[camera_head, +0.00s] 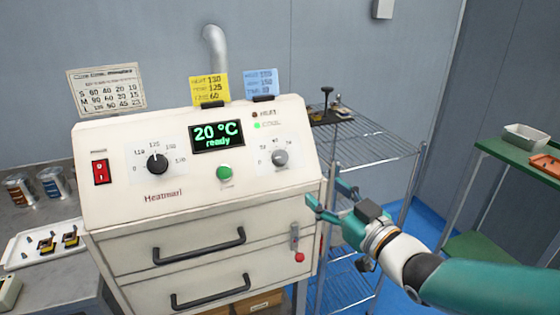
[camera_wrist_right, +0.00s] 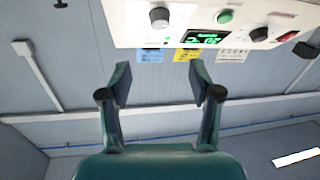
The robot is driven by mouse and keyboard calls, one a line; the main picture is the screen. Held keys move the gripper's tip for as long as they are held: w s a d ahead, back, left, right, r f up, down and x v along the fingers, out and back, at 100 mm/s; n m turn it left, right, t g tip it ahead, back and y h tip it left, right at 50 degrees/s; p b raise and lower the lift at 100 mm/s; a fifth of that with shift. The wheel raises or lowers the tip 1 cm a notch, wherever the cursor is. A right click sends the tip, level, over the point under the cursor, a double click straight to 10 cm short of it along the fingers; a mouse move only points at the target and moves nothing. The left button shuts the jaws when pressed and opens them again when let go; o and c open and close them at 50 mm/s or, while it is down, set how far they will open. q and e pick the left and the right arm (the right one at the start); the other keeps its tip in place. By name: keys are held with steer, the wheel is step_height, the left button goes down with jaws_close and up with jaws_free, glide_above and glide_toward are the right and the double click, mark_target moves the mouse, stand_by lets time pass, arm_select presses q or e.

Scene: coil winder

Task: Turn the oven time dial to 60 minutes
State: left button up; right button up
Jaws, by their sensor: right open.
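The oven (camera_head: 200,205) is a white cabinet with a sloped panel and a display reading "20 °C ready". The grey time dial (camera_head: 280,157) is at the right of the panel; its pointer setting is too small to read surely. A black dial (camera_head: 157,163) sits on the left. In the right wrist view the grey dial (camera_wrist_right: 159,17) shows at the top, beyond the fingers. My right gripper (camera_head: 325,195) is open and empty, right of the oven's front and below the grey dial, apart from it. It also shows in the right wrist view (camera_wrist_right: 162,85). My left gripper is not visible.
A yellow card (camera_head: 210,89) and a blue card (camera_head: 261,82) stand on the oven. A green button (camera_head: 224,172) lies between the dials, and a red switch (camera_head: 101,171) at left. A wire shelf (camera_head: 375,150) stands close behind my right gripper.

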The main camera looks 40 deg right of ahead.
mark_target(283, 158)
steer(key=w+p, duration=0.1)
steer(key=w, duration=0.4)
steer(key=w+p, duration=0.2)
steer(key=w, duration=0.3)
steer(key=w+d+p, duration=0.1)
steer(key=w+p, duration=0.1)
steer(key=w, duration=0.4)
